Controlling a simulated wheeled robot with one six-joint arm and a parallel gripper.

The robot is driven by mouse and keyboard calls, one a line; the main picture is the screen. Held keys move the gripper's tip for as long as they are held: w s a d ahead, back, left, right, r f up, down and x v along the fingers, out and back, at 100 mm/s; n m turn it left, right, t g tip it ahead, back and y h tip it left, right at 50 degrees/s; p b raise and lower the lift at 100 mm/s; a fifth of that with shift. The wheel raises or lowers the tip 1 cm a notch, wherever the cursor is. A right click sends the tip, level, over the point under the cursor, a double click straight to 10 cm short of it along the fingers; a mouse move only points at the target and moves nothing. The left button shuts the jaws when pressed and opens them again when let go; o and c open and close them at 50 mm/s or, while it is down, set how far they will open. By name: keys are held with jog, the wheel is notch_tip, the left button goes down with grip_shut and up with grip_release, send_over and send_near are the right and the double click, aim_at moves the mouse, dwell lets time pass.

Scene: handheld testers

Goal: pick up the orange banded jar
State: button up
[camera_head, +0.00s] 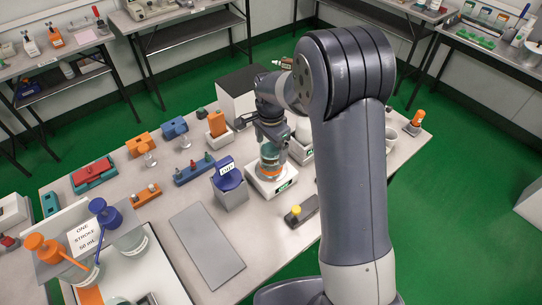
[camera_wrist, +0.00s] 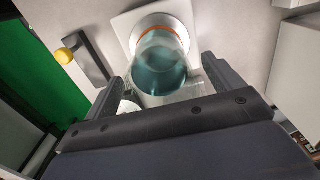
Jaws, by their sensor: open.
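The orange banded jar (camera_head: 269,160) is clear glass with teal contents and an orange band low down. It stands upright on a white scale-like device (camera_head: 261,188) with a green display. In the wrist view the jar (camera_wrist: 160,62) shows from above, its orange band at the far end. My gripper (camera_head: 271,140) is over the jar's top, pointing down. In the wrist view my gripper (camera_wrist: 165,88) is open, its two fingers left and right of the jar's near end. I cannot tell whether either finger touches it.
A blue-lidded grey container (camera_head: 230,188) stands just left of the device. A dark block with a yellow knob (camera_head: 296,211) is in front right. A dark-and-white box (camera_head: 240,95) stands behind. A flat grey plate (camera_head: 207,247) lies at the front left.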

jog(key=shift+f, duration=0.4)
jog(key=shift+c, duration=0.2)
jog(key=shift+r, duration=0.1)
grip_shut()
dwell(0.4)
